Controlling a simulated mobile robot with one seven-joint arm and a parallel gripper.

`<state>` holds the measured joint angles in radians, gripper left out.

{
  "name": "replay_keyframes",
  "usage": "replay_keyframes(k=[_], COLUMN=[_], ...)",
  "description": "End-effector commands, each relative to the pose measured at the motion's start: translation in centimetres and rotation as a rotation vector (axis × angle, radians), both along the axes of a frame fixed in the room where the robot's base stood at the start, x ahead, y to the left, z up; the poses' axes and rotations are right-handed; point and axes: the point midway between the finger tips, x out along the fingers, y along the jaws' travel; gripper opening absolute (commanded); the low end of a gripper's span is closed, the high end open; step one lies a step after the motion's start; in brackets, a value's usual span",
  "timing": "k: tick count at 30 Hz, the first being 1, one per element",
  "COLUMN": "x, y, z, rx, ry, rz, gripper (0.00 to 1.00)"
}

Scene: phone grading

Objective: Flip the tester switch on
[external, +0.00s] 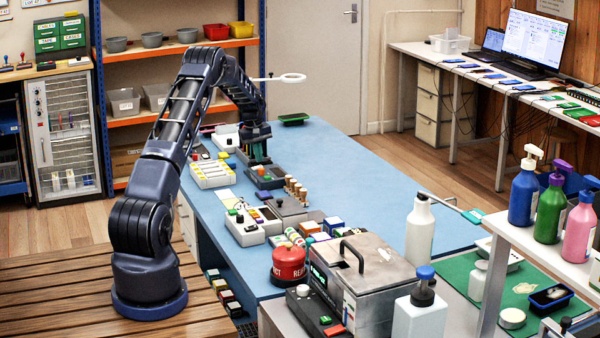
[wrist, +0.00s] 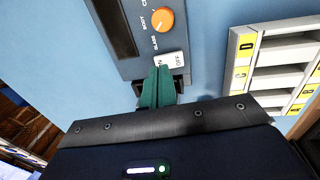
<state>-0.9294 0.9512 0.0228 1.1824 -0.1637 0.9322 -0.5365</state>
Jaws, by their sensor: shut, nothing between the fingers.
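The tester (wrist: 126,66) is a grey box with a dark display strip and an orange knob (wrist: 162,20) in the wrist view. A small white switch piece (wrist: 173,61) with lettering sits below the knob. My gripper (wrist: 160,69) has green fingers pressed together with nothing between them. The fingertips are at the switch's lower left edge and cover part of it; I cannot tell whether they touch it or which way it is set. In the external view my gripper (external: 258,161) points down over the tester (external: 265,178), hiding part of it.
A white tray with yellow labels (external: 212,174) lies just left of the tester. Wooden pegs on a block (external: 296,190) and a white device box (external: 244,232) stand nearer the camera. The blue bench (external: 370,190) is clear to the right.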

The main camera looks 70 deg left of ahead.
Motion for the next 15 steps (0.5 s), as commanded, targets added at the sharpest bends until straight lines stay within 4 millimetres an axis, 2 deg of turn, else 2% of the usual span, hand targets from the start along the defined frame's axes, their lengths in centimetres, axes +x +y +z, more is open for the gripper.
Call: replay_keyframes(k=[6, 15], x=[0.3, 0.3], y=[0.0, 0.0], z=[-1.5, -1.7], rx=[-0.001, 0.000], ry=[0.000, -0.001], rz=[0.000, 0.000], gripper=[0.00, 0.00])
